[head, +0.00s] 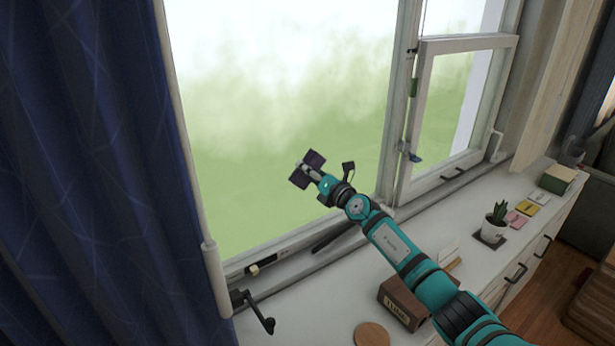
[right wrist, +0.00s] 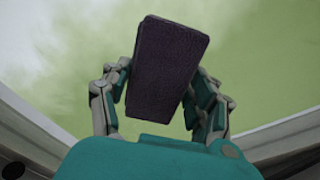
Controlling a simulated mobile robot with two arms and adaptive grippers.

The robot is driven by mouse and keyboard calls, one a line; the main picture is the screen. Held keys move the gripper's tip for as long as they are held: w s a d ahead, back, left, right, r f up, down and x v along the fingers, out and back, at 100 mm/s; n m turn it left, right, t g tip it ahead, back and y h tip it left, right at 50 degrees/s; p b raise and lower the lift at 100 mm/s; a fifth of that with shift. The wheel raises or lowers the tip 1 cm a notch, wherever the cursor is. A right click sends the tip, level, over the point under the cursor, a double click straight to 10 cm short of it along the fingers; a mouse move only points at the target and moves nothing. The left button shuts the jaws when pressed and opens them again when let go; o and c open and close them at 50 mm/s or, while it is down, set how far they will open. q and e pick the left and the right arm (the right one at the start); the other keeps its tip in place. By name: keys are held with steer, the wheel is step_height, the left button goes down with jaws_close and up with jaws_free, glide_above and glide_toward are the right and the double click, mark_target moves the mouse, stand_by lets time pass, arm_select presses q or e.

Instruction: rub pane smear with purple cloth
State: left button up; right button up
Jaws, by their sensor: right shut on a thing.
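My right gripper (head: 309,170) reaches in from the lower right to the large window pane (head: 270,100). It is shut on the purple cloth (head: 315,158), a dark, folded pad that sticks out on both sides of the fingers. In the right wrist view the cloth (right wrist: 165,72) stands tilted between the two fingers, with the green and white blur of the pane behind it. The cloth is at or close to the pane; I cannot tell whether it touches. I cannot make out a distinct smear on the glass. My left gripper is not in view.
A blue curtain (head: 90,170) hangs at the left. A casement (head: 460,110) stands at the right. Below, the white sill top (head: 310,310) bears a wooden box (head: 402,305), a round coaster (head: 371,334), a potted plant (head: 497,214) and a green box (head: 559,178). A window crank (head: 262,318) juts out at lower left.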

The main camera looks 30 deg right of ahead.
mark_target(320, 169)
steer(key=shift+w+d+f+b, duration=0.1)
steer(key=shift+d+f+b, duration=0.05)
steer(key=shift+d+b, duration=0.3)
steer(key=shift+w+d+f+b, duration=0.1)
steer(key=shift+d+b, duration=0.15)
steer(key=shift+d, duration=0.25)
steer(key=shift+d+r+b, duration=0.1)
steer(key=shift+d+b, duration=0.2)
steer(key=shift+d, duration=0.3)
steer(key=shift+w+d+b, duration=0.1)
steer(key=shift+d+b, duration=0.65)
steer(key=shift+b, duration=0.35)
steer(key=shift+w+d+b, duration=0.2)
steer(key=shift+d+b, duration=0.75)
steer(key=shift+d, duration=0.15)
steer(key=shift+w+d+b, duration=0.1)
steer(key=shift+d+b, duration=0.8)
steer(key=shift+b, duration=0.25)
steer(key=shift+w+d+b, duration=0.1)
steer(key=shift+d+b, duration=0.65)
steer(key=shift+d, duration=0.15)
steer(key=shift+w+d+b, duration=0.1)
steer(key=shift+d+b, duration=0.65)
steer(key=shift+b, duration=0.3)
steer(key=shift+w+d+b, duration=0.15)
steer(key=shift+d+b, duration=0.85)
steer(key=shift+d, duration=0.1)
